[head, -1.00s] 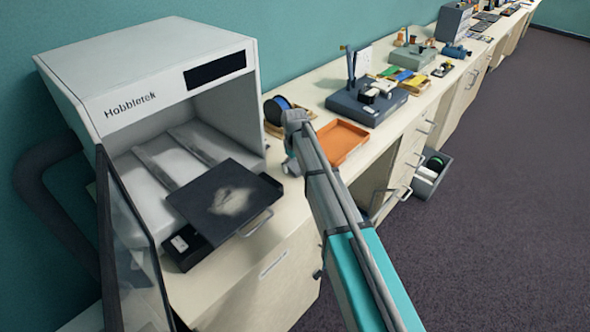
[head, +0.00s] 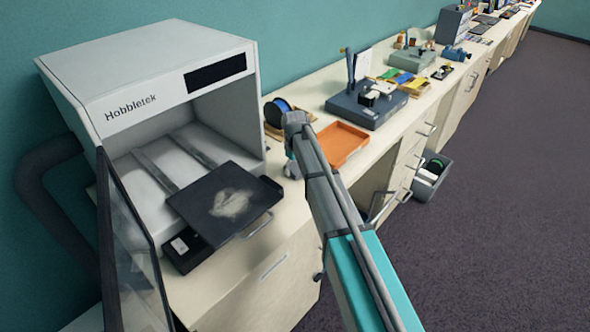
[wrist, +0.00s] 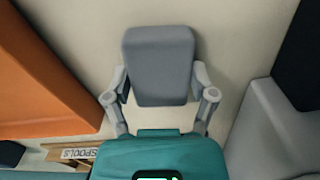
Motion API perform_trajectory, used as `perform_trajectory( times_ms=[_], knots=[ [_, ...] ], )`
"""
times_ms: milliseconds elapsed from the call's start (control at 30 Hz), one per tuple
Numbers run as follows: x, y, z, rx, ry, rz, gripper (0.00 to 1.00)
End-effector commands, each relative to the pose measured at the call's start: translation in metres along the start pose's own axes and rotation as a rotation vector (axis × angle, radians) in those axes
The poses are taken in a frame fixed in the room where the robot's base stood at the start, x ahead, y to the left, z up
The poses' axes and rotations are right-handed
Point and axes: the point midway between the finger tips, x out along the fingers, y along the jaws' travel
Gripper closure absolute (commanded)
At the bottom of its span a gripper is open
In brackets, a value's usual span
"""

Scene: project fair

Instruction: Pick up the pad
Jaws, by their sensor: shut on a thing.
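The pad (wrist: 160,60) is a grey block with rounded corners, seen in the wrist view. My gripper (wrist: 160,88) is shut on it, with one finger at its left side and one at its right. The pale counter top lies behind the pad; I cannot tell whether the pad touches it. In the head view my gripper (head: 291,168) is between the white machine and the orange tray, partly hidden by my own arm. I cannot make out the pad clearly there.
A white Hobbletek machine (head: 150,75) with a powder-marked dark plate (head: 195,204) stands at left. An orange tray (head: 345,140) is close on the right. A wooden box (wrist: 65,153) labelled SPOOLS is near my gripper.

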Motion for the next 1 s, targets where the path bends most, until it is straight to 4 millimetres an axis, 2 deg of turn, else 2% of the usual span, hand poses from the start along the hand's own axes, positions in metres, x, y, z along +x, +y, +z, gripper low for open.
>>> perform_trajectory(
  times_ms=[367, 633, 1000],
  knots=[
    [-0.013, 0.0, 0.0, 0.0, 0.0, 0.001, 0.6],
    [-0.037, 0.0, 0.0, 0.0, 0.0, 0.0, 0.6],
    [-0.079, -0.024, 0.03, 0.0, 0.0, 0.0, 0.6]
  ],
)
